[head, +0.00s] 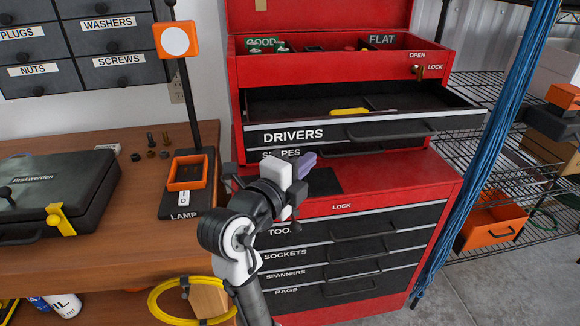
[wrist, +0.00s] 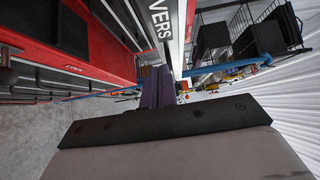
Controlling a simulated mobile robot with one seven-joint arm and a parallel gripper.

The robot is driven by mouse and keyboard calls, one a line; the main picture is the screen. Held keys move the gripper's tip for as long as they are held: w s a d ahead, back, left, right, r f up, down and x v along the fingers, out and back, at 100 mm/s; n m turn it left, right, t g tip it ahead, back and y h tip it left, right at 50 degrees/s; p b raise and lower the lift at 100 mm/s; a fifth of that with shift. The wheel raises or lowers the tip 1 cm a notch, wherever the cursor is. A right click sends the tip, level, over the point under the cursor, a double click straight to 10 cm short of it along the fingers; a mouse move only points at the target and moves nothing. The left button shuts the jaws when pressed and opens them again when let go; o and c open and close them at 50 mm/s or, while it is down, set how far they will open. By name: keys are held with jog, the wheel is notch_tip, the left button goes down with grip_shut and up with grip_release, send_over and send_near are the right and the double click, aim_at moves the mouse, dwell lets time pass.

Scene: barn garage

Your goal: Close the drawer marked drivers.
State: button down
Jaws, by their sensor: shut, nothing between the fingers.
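The drawer marked drivers (head: 385,131) is pulled out of the red tool chest (head: 335,72). Its black front has a long handle, and a yellow item (head: 349,112) lies inside. My gripper (head: 306,165) is shut and empty, with purple fingertips. In the head view it appears just below the drawer's front, left of the handle's middle. In the wrist view the gripper (wrist: 158,92) points towards the drawer front (wrist: 160,25), where the letters VERS show. I cannot tell whether the fingers touch the front.
Below is a red cabinet (head: 445,180) with several shut drawers. A wooden bench (head: 110,215) with a lamp (head: 187,180) and a black case (head: 55,195) is at left. Blue cables (head: 495,130) hang at right, before wire shelves (head: 490,165). Floor shows at lower right.

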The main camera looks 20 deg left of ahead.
aim_at(292, 114)
jog(key=shift+w+a+p, duration=0.3)
jog(key=shift+w+p, duration=0.05)
jog(key=shift+w, duration=0.55)
jog(key=shift+w+a+p, duration=0.35)
jog(key=shift+w+p, duration=0.05)
jog(key=shift+w, duration=0.45)
jog(key=shift+w+a+p, duration=0.3)
jog(key=shift+w+p, duration=0.05)
jog(key=shift+w, duration=0.55)
jog(key=shift+w+a, duration=0.1)
jog(key=w+a+b, duration=0.2)
jog(key=w+b, duration=0.1)
jog(key=w, duration=0.1)
jog(key=w+a+b, duration=0.3)
jog(key=w, duration=0.1)
jog(key=w+a+b, duration=0.2)
jog(key=w+a, duration=0.1)
jog(key=w, duration=0.1)
jog(key=shift+w+a+f+b, duration=0.1)
jog(key=shift+w+a+b, duration=0.1)
jog(key=shift+w+b, duration=0.15)
jog(key=shift+w+a, duration=0.3)
jog(key=shift+d, duration=0.1)
